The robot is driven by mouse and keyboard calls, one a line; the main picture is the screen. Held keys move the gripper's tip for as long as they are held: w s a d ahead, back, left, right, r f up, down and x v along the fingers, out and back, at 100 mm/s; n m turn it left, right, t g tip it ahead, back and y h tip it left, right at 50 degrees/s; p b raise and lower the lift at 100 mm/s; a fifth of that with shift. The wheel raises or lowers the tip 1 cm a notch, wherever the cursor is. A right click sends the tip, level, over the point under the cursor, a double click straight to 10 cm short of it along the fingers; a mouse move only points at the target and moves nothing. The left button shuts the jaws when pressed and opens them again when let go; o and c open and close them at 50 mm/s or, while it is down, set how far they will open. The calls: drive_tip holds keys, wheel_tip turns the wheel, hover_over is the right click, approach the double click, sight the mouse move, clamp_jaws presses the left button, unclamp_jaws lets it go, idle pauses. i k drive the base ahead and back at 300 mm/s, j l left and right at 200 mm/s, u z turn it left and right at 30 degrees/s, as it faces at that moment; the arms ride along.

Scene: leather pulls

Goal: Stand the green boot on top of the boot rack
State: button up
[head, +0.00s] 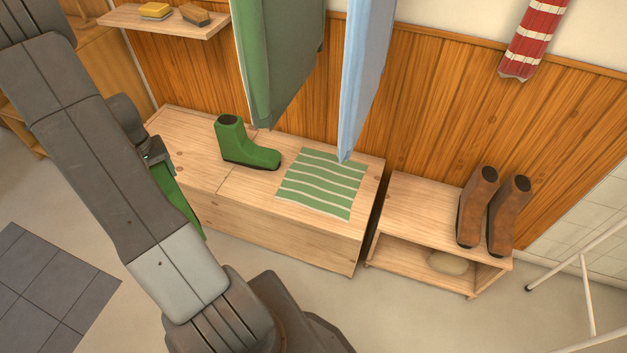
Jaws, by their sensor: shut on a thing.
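My gripper (157,160) is at the left, in front of the bench, and is partly hidden by my arm. It is shut on a green boot (178,202); only a slanted green strip of it shows beside my forearm, so its full pose cannot be told. Another green boot (247,147) stands upright on the bench, toe to the right, apart from my gripper. The boot rack (415,215) is the low wooden unit at the right. Its top holds a pair of brown boots (478,210) at the right end, and the left part is bare.
The wooden bench (300,240) carries a green striped cloth (322,183). Green (278,60) and blue (366,70) hanging cloths reach down over it. A pale rounded thing (447,264) lies on the rack's lower shelf. A white metal frame (585,275) stands at the right.

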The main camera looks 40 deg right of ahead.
sight(402, 201)
drive_tip(key=k+l, duration=0.2)
drive_tip(key=k, duration=0.25)
drive_tip(key=k+l+z, duration=0.1)
drive_tip(key=k, duration=0.3)
drive_tip(key=k+l, duration=0.35)
drive_tip(key=k+z, duration=0.05)
drive_tip(key=k, duration=0.05)
